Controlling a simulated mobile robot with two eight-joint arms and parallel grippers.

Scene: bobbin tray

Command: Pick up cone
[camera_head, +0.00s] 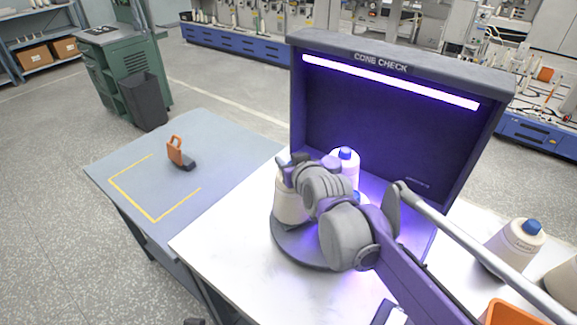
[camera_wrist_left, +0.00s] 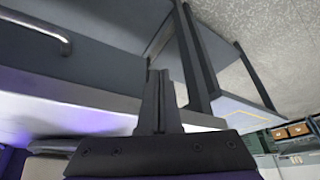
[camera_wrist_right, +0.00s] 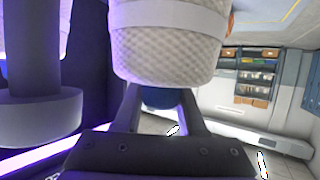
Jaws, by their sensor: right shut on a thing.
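A cream cone (camera_head: 290,202) with a wide pale body is at the left side of the dark round plate (camera_head: 300,255) in the cone-check booth. My right gripper (camera_head: 297,165) is over its top. In the right wrist view the cone (camera_wrist_right: 168,45) hangs large in front, and its blue tip (camera_wrist_right: 162,97) sits between the shut fingers. I cannot tell whether its base touches the plate. A white cone (camera_head: 344,170) with a blue tip stands behind my right arm, and another blue tip (camera_head: 361,197) shows partly hidden. My left gripper (camera_wrist_left: 158,98) shows with its fingers together and empty.
The booth (camera_head: 400,125) has a tall back wall and a lit strip. At right stand a cone (camera_head: 515,245), a second cone at the edge and an orange bin (camera_head: 508,314).

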